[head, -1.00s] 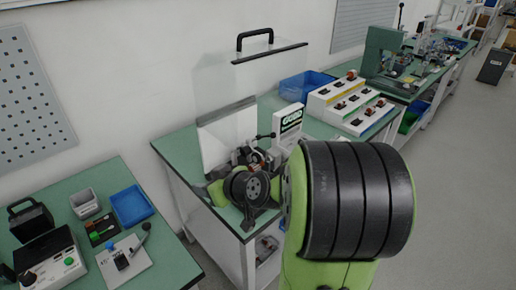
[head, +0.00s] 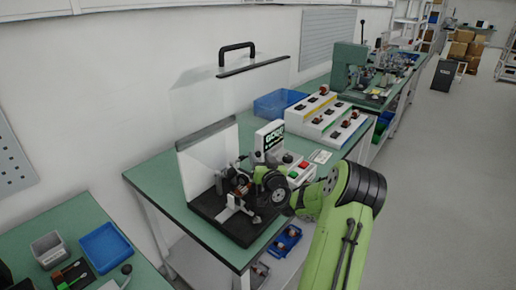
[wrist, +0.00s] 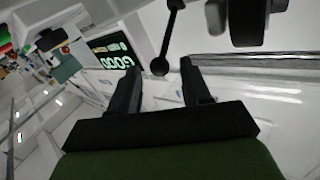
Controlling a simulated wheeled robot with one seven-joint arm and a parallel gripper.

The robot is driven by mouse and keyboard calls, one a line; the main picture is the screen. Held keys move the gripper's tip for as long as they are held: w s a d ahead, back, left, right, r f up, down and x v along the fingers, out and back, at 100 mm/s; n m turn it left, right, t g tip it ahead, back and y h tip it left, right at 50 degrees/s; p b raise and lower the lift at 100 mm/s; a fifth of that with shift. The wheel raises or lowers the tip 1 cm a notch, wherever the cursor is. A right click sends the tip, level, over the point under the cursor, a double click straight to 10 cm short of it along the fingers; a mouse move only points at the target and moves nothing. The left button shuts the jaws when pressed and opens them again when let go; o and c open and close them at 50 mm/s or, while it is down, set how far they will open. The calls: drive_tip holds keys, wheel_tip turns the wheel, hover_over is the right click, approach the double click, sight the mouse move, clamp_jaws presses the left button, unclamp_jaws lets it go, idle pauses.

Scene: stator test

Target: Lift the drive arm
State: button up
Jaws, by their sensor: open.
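In the wrist view the drive arm is a thin black lever (wrist: 167,35) ending in a round black knob (wrist: 160,67). My gripper (wrist: 158,70) is open, and the knob appears between its fingertips. I see no clear contact, and the depth between knob and fingers is hard to judge. In the head view the test fixture stands on a black base (head: 207,208) on the green bench, with a small motor-like assembly (head: 238,183). My arm reaches it from the right. My wrist covers part of the fixture, and I cannot make out the fingers or the lever clearly there.
A tester with a lit GOOD display (head: 270,142) stands right behind the fixture. A clear guard with a black handle (head: 238,49) rises above it. A blue bin (head: 278,103) and a stepped rack of parts (head: 325,115) stand farther back. Open floor lies right.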

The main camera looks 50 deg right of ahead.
sight(259, 156)
drive_tip(key=shift+x, duration=1.5)
clamp_jaws()
